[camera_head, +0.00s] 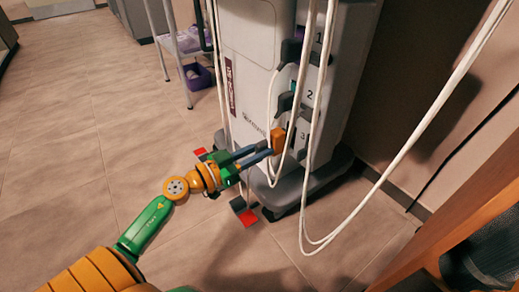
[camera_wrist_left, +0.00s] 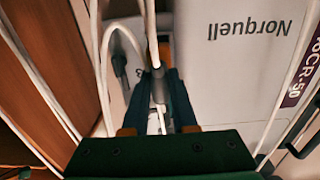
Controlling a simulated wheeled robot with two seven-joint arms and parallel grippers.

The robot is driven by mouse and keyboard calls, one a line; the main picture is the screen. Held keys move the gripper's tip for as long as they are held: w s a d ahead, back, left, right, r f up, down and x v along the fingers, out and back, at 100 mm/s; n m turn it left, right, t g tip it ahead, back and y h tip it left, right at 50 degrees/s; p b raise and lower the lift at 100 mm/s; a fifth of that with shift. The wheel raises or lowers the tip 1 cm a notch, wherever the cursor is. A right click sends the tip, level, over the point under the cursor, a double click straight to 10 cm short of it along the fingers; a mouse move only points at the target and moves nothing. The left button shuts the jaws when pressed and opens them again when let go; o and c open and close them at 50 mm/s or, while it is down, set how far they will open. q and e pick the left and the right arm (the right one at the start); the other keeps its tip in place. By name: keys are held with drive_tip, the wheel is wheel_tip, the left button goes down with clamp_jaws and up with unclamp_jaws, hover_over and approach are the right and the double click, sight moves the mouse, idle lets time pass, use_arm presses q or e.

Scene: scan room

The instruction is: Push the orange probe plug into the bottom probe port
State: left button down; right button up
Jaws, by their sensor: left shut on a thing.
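The orange probe plug (camera_head: 278,140) is at the tips of my left gripper (camera_head: 266,150), which is shut on it. A white cable hangs from the plug. The plug is right in front of the bottom probe port, by the panel marked 3 (camera_head: 302,135) on the white scanner (camera_head: 247,50). I cannot tell whether the plug is seated or just short of the port, because the plug and cables cover the opening. In the left wrist view the fingers (camera_wrist_left: 163,95) point at the scanner, with a white cable between them. My right gripper is not in view.
Dark plugs sit at the panels marked 1 (camera_head: 291,50) and 2 (camera_head: 285,101) above. Several white cables (camera_head: 411,140) loop in front and to the right. A wheeled stand with a purple bin (camera_head: 198,77) is at the back left. The left floor is clear.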

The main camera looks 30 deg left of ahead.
sight(276, 142)
use_arm(q)
drive_tip(key=shift+w+d+p, duration=0.25)
drive_tip(key=shift+w+p, duration=0.25)
drive_tip(key=shift+w, duration=0.1)
idle(0.5)
drive_tip(key=shift+p, duration=0.4)
drive_tip(key=shift+w+d+p, duration=0.25)
drive_tip(key=shift+w+p, duration=0.1)
drive_tip(key=shift+w, duration=0.2)
idle(1.0)
drive_tip(key=shift+p, duration=0.4)
drive_tip(key=shift+w+d, duration=0.2)
drive_tip(key=shift+w, duration=0.35)
idle(1.0)
drive_tip(key=shift+p, duration=0.6)
drive_tip(key=shift+w+d, duration=0.25)
drive_tip(key=shift+w, duration=0.3)
idle(0.8)
drive_tip(key=shift+p, duration=0.45)
drive_tip(key=shift+w, duration=0.15)
idle(0.5)
